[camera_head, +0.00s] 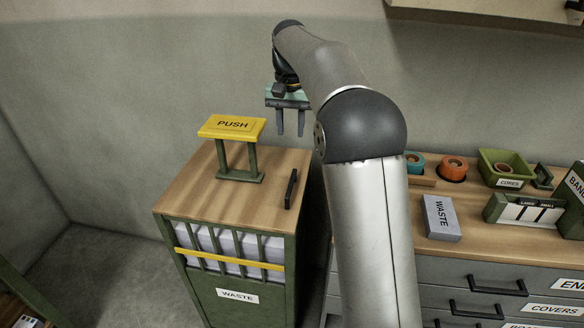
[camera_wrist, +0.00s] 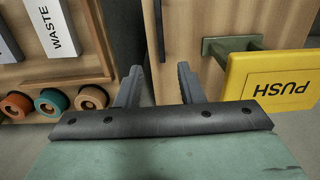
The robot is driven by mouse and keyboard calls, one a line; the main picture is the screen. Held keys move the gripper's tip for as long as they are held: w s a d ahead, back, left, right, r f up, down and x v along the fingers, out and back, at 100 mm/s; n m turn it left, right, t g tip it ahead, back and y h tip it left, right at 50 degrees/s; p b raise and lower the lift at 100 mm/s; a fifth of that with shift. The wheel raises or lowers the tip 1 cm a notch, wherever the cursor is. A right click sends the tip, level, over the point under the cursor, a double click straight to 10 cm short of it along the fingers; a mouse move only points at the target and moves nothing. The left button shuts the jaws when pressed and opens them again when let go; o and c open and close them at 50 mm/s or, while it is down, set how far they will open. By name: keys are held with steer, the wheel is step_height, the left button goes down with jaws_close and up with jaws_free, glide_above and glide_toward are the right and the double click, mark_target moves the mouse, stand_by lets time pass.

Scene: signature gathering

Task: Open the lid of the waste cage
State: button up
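The waste cage (camera_head: 230,270) is a green barred box with a label reading WASTE, standing left of centre in the head view. Its wooden lid (camera_head: 190,195) lies flat and shut on top. A dark bar handle (camera_head: 291,188) sits near the lid's right edge. A yellow PUSH plate (camera_head: 232,127) stands on green posts on the lid; it also shows at the right of the wrist view (camera_wrist: 270,80). My gripper (camera_head: 290,134) hangs fingers down, open and empty, above the lid's back right area. In the wrist view its fingers (camera_wrist: 155,85) are apart with nothing between them.
A wooden bench with drawers (camera_head: 455,240) stands to the right across a narrow gap. It carries a grey WASTE block (camera_head: 440,218), tape rolls (camera_head: 453,168), a green CORES bin (camera_head: 505,167) and a sorter (camera_head: 525,212). A wall stands close behind.

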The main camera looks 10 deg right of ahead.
mark_target(291, 184)
step_height(291, 184, down, 17)
steer(key=shift+f+b, duration=0.1)
steer(key=shift+b, duration=0.35)
jaws_close()
